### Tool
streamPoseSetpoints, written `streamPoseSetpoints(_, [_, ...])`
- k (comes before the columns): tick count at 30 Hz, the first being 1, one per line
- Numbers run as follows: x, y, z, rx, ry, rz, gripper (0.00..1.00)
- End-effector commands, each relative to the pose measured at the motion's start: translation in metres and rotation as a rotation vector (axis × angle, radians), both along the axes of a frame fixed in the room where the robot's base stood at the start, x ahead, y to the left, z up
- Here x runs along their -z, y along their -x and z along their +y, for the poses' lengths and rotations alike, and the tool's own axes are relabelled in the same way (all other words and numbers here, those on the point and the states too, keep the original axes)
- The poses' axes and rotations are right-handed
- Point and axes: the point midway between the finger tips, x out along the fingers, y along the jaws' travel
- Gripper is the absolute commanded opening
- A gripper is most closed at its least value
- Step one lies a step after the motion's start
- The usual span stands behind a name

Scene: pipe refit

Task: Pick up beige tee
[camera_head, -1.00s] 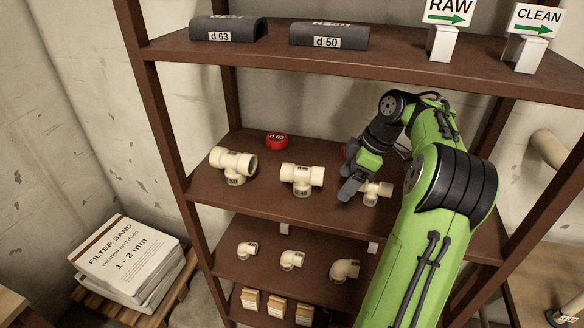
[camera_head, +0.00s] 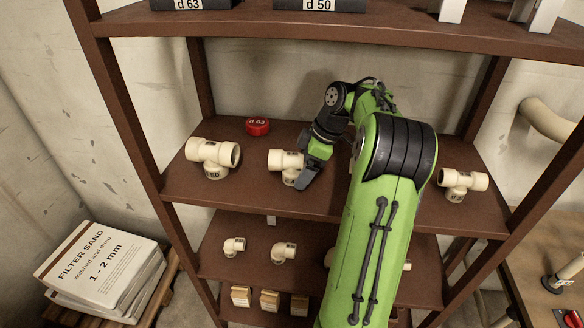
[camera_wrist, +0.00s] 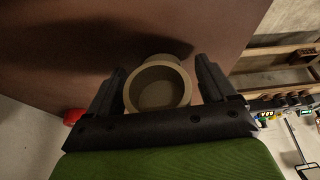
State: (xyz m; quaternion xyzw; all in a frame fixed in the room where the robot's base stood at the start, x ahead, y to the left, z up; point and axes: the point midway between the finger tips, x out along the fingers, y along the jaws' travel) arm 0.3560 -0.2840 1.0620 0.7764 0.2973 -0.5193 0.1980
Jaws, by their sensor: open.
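Beige tees stand on the middle brown shelf. The largest tee (camera_head: 212,157) is at the left, and a middle-sized tee (camera_head: 285,166) is right of it. Another tee (camera_head: 463,183) stands at the far right, beyond my arm. My gripper (camera_head: 306,177) is at the right side of the middle-sized tee and covers part of it. In the wrist view a beige round pipe opening (camera_wrist: 158,86) sits between my two open fingers, with a gap on each side. I cannot tell whether the fingers touch it.
A red cap (camera_head: 257,126) lies behind the tees. Small elbows (camera_head: 283,252) stand on the lower shelf (camera_head: 225,266). The upper shelf (camera_head: 400,27) lies above my arm. Uprights stand at both sides. My arm hides the shelf's middle right part.

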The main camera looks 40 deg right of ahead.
Motion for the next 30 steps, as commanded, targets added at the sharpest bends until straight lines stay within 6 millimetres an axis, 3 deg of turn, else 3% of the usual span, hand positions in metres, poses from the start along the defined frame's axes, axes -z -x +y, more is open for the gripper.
streamPoseSetpoints(3, [-0.003, 0.0, 0.0, 0.001, 0.001, -0.001, 0.82])
streamPoseSetpoints(15, [-0.003, 0.0, 0.0, 0.001, 0.001, -0.001, 0.22])
streamPoseSetpoints(23, [-0.005, 0.0, -0.001, 0.001, 0.001, -0.001, 0.22])
streamPoseSetpoints(30, [-0.032, 0.0, -0.001, 0.002, 0.002, -0.003, 0.22])
